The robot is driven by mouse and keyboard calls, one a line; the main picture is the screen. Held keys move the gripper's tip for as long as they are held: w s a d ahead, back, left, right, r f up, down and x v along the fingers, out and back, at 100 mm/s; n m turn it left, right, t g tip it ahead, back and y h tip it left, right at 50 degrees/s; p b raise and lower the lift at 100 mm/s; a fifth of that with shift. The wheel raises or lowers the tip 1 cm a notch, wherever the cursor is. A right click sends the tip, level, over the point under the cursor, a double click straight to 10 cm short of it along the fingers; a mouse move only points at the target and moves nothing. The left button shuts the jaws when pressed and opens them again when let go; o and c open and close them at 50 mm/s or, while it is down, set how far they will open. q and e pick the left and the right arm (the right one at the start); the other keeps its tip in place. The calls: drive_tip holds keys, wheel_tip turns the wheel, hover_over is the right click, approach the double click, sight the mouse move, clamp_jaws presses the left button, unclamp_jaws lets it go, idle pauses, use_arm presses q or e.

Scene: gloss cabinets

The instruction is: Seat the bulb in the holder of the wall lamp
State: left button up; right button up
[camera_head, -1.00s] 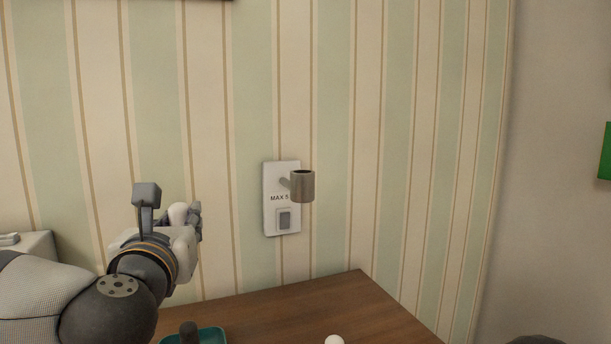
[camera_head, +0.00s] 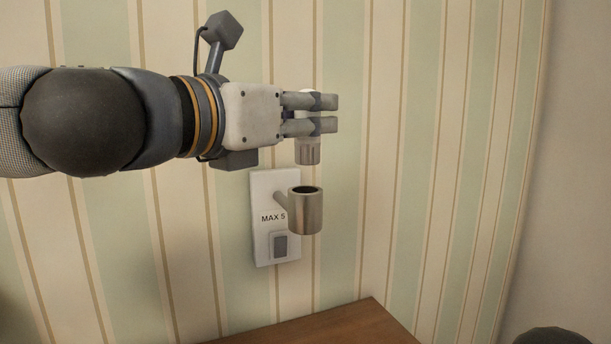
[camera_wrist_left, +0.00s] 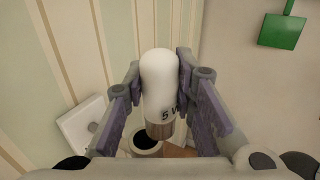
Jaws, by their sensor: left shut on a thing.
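My left gripper (camera_head: 328,113) is shut on the bulb (camera_head: 308,150) and holds it upright, metal base down, clear above the holder. In the left wrist view the bulb (camera_wrist_left: 159,80) is white with "5 W" printed on it, between the two fingers (camera_wrist_left: 160,102). The wall lamp's holder (camera_head: 306,212) is an open-topped metal cup on a short arm from a white wall plate (camera_head: 262,238) marked "MAX 5". The cup's dark opening (camera_wrist_left: 147,141) shows below the bulb in the left wrist view. My right gripper is not in view.
A grey switch (camera_head: 280,245) sits on the plate below the holder. A wooden tabletop (camera_head: 345,326) lies below. A green object (camera_wrist_left: 282,30) is on the plain wall at right. The air around the bulb looks clear.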

sight(305, 162)
use_arm(q)
drive_tip(key=w+f, duration=0.2)
drive_tip(key=shift+a+f, duration=0.1)
drive_tip(key=shift+f, duration=0.3)
drive_tip(key=f, duration=0.2)
drive_tip(key=w+f+b, duration=0.1)
drive_tip(key=f, duration=0.1)
drive_tip(key=shift+r, duration=0.2)
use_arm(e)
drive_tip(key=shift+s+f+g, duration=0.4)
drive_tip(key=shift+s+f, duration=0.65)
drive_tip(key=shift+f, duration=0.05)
use_arm(q)
drive_tip(key=shift+f, duration=0.2)
drive_tip(key=o, duration=1)
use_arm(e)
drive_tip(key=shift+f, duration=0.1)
